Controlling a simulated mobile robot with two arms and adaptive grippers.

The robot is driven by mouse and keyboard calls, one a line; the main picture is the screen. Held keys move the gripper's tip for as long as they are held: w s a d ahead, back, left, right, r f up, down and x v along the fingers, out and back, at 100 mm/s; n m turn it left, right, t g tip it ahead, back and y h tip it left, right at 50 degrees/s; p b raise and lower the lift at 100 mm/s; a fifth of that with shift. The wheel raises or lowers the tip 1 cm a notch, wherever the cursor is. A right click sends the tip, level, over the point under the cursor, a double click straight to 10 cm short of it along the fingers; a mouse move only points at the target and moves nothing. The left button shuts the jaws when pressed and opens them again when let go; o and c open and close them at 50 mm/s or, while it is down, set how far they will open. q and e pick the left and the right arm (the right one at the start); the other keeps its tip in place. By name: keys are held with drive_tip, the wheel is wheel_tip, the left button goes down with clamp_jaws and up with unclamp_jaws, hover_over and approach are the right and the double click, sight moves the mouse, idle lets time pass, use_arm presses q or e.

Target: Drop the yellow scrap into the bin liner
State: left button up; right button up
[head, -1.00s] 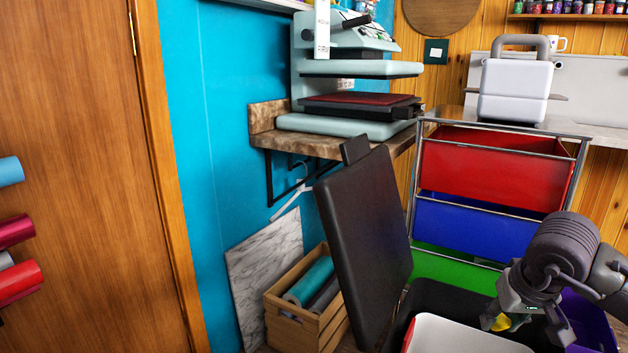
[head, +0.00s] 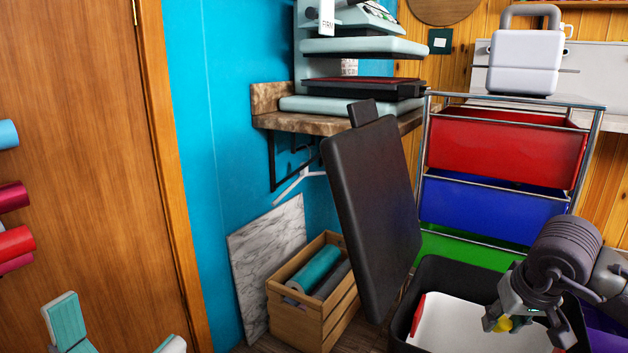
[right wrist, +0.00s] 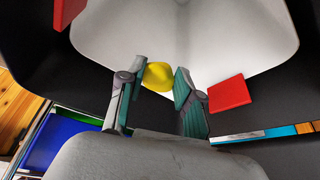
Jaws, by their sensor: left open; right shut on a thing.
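The yellow scrap (head: 504,325) is held in my right gripper (head: 522,333), above the bin at the lower right of the head view. In the right wrist view the scrap (right wrist: 158,76) sits between the fingertips of my right gripper (right wrist: 156,88), over the white bin liner (right wrist: 235,35). The liner (head: 450,325) lines the inside of a black bin (head: 455,270). My left gripper (head: 118,338) is open and empty at the bottom left of the head view, far from the bin.
Red pieces (right wrist: 230,93) show at the liner's edge. The black lid (head: 370,220) stands raised behind the bin. A wooden crate (head: 300,325) with rolls stands left of it. A drawer cart (head: 505,150) stands behind. Vinyl rolls (head: 12,243) stick out by the door.

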drive_tip(key=o, duration=0.8)
drive_tip(key=shift+c, duration=0.2)
drive_tip(key=shift+r, duration=0.1)
drive_tip(key=v, duration=1.1)
drive_tip(key=shift+s+r, duration=0.25)
drive_tip(key=shift+r, duration=0.1)
drive_tip(key=shift+a, duration=0.1)
